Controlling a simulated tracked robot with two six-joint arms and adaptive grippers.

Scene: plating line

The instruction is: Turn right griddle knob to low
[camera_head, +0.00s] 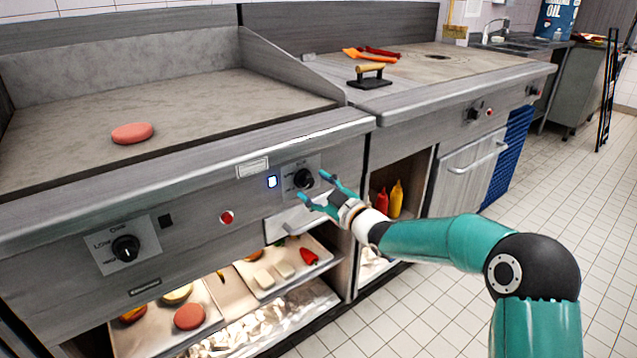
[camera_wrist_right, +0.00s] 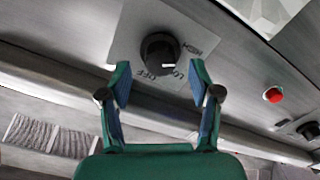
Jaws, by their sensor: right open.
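The right griddle knob (camera_head: 303,179) is a black round dial on a grey plate on the griddle front. It also shows in the right wrist view (camera_wrist_right: 160,53), with LOW, OFF and HIGH lettering around it. A short white mark shows on its face there; which setting it points at is hard to tell. My right gripper (camera_head: 314,188) is open, its teal fingers pointing at the knob. In the right wrist view the fingertips (camera_wrist_right: 159,78) are spread, just short of the knob, with nothing between them. My left gripper is out of view.
A left knob (camera_head: 125,248), a red button (camera_head: 227,217) and a lit blue-white indicator (camera_head: 271,182) are on the same panel. A pink patty (camera_head: 132,133) lies on the griddle. Trays with food sit on the shelf below. Ketchup and mustard bottles (camera_head: 396,199) stand right of my gripper.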

